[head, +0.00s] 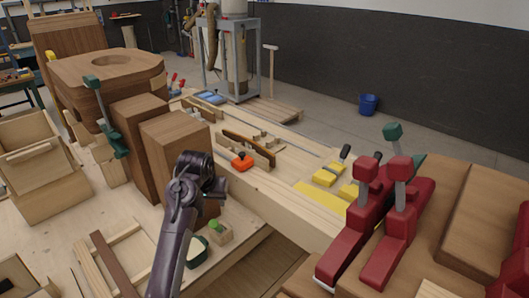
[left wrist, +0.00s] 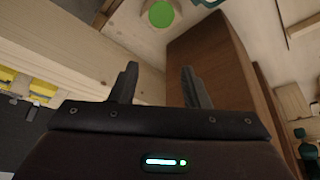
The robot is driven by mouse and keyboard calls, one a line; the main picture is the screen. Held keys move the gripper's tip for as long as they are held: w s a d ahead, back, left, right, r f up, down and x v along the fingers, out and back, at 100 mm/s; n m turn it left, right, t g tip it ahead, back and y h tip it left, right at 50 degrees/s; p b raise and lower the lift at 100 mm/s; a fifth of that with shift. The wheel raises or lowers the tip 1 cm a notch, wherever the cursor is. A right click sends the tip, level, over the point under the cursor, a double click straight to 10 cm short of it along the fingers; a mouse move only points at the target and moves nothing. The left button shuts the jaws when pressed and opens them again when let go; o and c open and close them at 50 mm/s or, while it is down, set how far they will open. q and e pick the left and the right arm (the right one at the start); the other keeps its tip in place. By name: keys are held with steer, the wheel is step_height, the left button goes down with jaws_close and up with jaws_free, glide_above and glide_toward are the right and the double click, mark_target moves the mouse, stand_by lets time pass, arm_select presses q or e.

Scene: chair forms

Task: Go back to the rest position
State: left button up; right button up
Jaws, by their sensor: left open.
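My left arm comes in from the bottom of the head view, and its dark purple wrist end (head: 200,182) is in front of the tall brown wooden blocks (head: 178,145). The fingers are hard to make out there. In the left wrist view my left gripper (left wrist: 160,68) is open, with two dark fingers apart and nothing between them. A brown wooden block (left wrist: 222,75) is close beside and behind the right finger; I cannot tell if they touch. My right gripper is in neither view.
A green-topped piece (head: 215,227) lies near my left wrist and also shows in the left wrist view (left wrist: 161,14). Red clamps (head: 385,215) stand at the right on brown wood. A green clamp (head: 108,125) stands left of the blocks. Yellow pieces (head: 328,174) lie on the bench.

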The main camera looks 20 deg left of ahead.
mark_target(214, 222)
arm_select(q)
steer(key=shift+w, duration=0.1)
steer(key=shift+m, duration=0.6)
steer(key=s+d+f, duration=0.2)
steer(key=s, duration=0.1)
steer(key=s+f, duration=0.1)
steer(key=shift+s+d+f, duration=0.25)
steer(key=shift+s+d, duration=0.1)
steer(key=shift+d, duration=0.05)
steer(key=s+d+f+m+h, duration=0.1)
steer(key=s+d+m, duration=0.1)
steer(key=s+d, duration=0.7)
steer(key=s+d+f+m+h, duration=0.15)
steer(key=s+d, duration=0.45)
steer(key=s, duration=0.7)
step_height(214, 222, down, 38)
steer(key=s+r+m+g+b, duration=0.1)
steer(key=g+b, duration=0.1)
steer(key=b, duration=0.6)
steer(key=s+a+f+b, duration=0.2)
steer(key=s+f+b, duration=0.1)
steer(key=s+f, duration=0.7)
steer(key=s+a+f+g+y+b, duration=0.1)
steer(key=s+a+f+b, duration=0.1)
steer(key=s+f, duration=0.8)
step_height(214, 222, down, 5)
steer(key=shift+f+b, duration=0.1)
steer(key=shift+b, duration=0.65)
